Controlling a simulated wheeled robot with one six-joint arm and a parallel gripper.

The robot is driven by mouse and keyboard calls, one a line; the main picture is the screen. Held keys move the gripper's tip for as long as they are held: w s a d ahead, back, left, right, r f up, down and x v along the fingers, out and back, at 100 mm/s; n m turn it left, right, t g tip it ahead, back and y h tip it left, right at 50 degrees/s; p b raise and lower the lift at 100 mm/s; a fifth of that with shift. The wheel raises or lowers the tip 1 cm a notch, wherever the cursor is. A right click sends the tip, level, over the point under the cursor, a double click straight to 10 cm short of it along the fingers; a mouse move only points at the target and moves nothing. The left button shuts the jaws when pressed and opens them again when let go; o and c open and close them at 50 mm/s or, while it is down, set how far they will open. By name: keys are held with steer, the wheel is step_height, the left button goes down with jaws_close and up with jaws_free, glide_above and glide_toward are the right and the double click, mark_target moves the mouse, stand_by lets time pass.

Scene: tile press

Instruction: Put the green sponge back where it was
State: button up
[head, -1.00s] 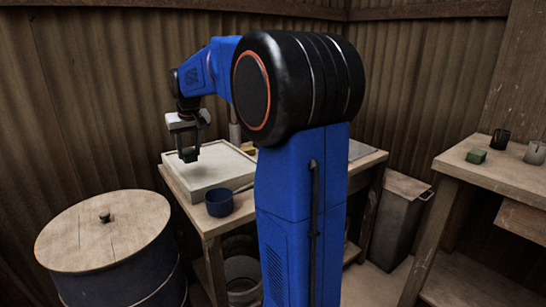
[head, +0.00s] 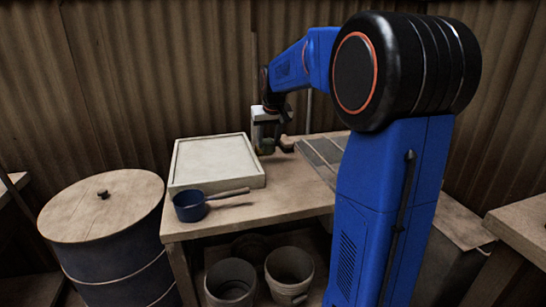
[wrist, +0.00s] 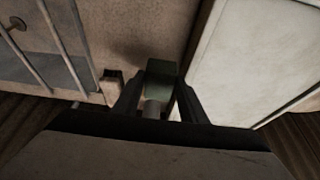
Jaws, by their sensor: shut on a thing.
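My gripper (head: 266,148) is shut on the green sponge, just to the right of the white tray, low over the wooden table. In the wrist view the sponge (wrist: 162,74) is a small dull green block between the fingertips of my gripper (wrist: 160,86). In the head view it looks dark and is hard to make out. I cannot tell whether it touches the table.
The white tray (head: 215,140) stands left of my gripper; its edge shows in the wrist view (wrist: 200,60). A small brownish block (head: 287,143) lies close on the right, before a grey panel (head: 322,150). A blue pan (head: 190,206) sits at the table's front (head: 270,208).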

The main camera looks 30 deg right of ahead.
mark_target(270, 152)
steer(key=shift+s+d+f, duration=0.1)
steer(key=shift+d+f, duration=0.05)
steer(key=shift+f, duration=0.35)
steer(key=shift+d+f, duration=0.15)
steer(key=shift+f, duration=2.25)
steer(key=shift+f, duration=0.1)
steer(key=o, duration=0.8)
